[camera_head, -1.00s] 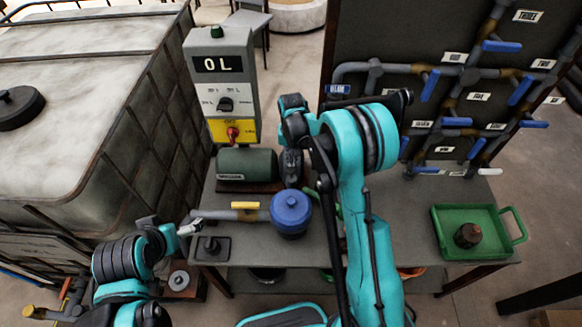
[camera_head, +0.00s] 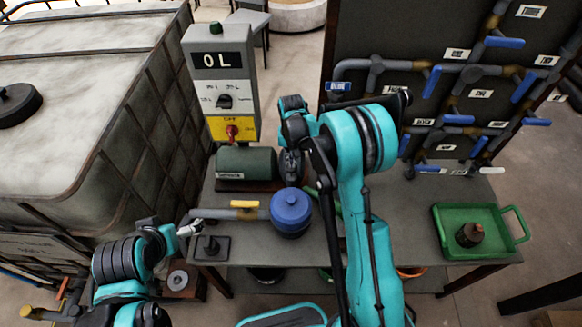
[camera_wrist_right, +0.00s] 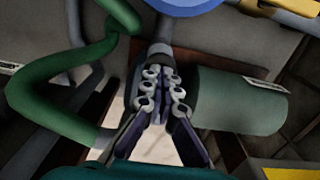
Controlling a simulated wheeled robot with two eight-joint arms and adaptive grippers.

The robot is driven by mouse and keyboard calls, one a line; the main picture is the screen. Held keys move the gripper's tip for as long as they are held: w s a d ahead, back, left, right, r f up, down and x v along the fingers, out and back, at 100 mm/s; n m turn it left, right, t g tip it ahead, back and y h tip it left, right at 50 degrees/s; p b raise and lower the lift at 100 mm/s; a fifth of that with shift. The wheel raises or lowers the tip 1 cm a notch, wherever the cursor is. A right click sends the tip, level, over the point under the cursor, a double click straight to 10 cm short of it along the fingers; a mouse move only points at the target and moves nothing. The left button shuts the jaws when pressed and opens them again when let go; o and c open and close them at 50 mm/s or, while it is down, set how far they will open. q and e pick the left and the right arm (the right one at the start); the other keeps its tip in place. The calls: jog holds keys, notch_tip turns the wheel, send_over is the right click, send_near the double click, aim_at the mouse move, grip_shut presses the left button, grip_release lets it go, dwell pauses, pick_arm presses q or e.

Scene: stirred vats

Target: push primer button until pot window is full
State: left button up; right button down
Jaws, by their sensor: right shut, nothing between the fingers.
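The blue pot (camera_head: 291,212) with a lidded top stands on the bench, and its edge shows at the top of the right wrist view (camera_wrist_right: 185,6). I cannot make out a window on it or how full it is. No primer button can be told apart in either view. My right gripper (camera_head: 291,168) points down behind the pot, beside the green motor (camera_head: 246,163). In the right wrist view its fingers (camera_wrist_right: 164,78) are shut and empty, over the pump parts between the motor and a green hose (camera_wrist_right: 60,72). My left gripper (camera_head: 190,228) hovers near the bench's left edge; its jaws are too small to judge.
A grey control box (camera_head: 223,85) reading "0 L" stands behind the motor. A pipe with a yellow-handled valve (camera_head: 245,204) runs left from the pot. A green tray (camera_head: 447,217) sits at the bench's right. A pipe rack with blue handles (camera_head: 455,119) rises behind.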

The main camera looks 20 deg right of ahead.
jog(key=shift+f+b, duration=1.05)
jog(key=shift+f, duration=0.35)
jog(key=shift+r+p, duration=1.05)
jog(key=shift+r, duration=0.8)
jog(key=shift+f+b, duration=1.55)
jog(key=shift+f, duration=0.35)
jog(key=shift+r+p, duration=1.05)
jog(key=shift+r, duration=0.85)
jog(key=shift+f, duration=0.1)
jog(key=shift+f+b, duration=1.55)
jog(key=shift+f, duration=0.25)
jog(key=shift+r+p, duration=1.4)
jog(key=shift+r, duration=0.9)
